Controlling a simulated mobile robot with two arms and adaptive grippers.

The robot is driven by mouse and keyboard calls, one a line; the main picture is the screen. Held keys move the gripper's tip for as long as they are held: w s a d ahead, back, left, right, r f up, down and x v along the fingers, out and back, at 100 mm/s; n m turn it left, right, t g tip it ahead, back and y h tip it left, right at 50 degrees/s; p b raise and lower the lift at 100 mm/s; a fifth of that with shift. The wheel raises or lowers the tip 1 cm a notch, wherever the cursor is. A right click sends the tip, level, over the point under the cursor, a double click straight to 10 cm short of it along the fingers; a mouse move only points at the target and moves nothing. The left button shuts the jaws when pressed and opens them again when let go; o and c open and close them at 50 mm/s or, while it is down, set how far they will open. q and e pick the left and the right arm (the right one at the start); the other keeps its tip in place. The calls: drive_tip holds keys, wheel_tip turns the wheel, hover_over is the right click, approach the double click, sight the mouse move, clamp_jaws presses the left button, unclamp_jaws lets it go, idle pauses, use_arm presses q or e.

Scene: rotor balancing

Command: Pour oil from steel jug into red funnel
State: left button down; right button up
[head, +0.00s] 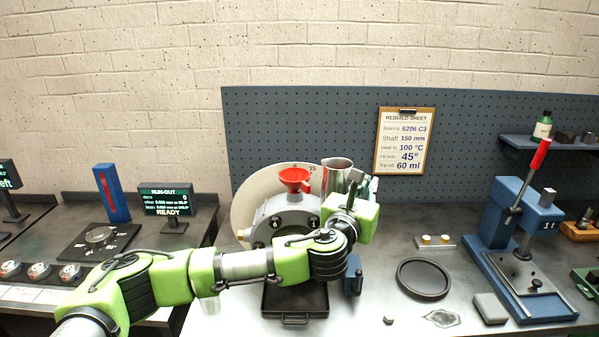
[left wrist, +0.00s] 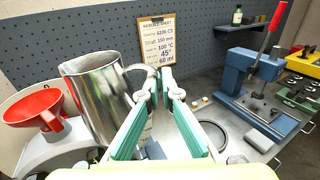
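The steel jug (head: 337,174) is just right of the red funnel (head: 294,178), with its rim a little higher than the funnel's. It looks about upright, and its lower part is hidden in the head view. In the left wrist view the jug (left wrist: 98,95) stands close to the funnel (left wrist: 38,108), its handle reaching my fingers. My left gripper (head: 357,190) is closed around the jug's handle; its fingers show in the left wrist view (left wrist: 160,88). The funnel sits upright on the grey round housing (head: 268,222). No oil stream shows. My right gripper is out of view.
A black tray (head: 313,303) lies below the housing. A black round dish (head: 423,279) and a blue press (head: 497,245) with a red lever stand to the right. A rebuild sheet (head: 404,141) hangs on the pegboard behind. The bench between dish and housing is mostly clear.

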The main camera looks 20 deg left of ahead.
use_arm(q)
drive_tip(key=w+a+r+n+b, duration=0.1)
drive_tip(key=a+r+n+b, duration=0.4)
drive_tip(key=a+r+n, duration=0.4)
drive_tip(key=shift+r+n, duration=0.8)
drive_tip(key=shift+r, duration=0.15)
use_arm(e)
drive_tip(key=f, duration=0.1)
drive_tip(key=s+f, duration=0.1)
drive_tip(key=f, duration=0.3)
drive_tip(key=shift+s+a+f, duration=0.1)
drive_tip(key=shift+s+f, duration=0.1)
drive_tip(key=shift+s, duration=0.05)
use_arm(q)
drive_tip(key=shift+w+a+n+b, duration=0.15)
drive_tip(key=shift+a+n+b, duration=0.2)
drive_tip(key=shift+b, duration=0.45)
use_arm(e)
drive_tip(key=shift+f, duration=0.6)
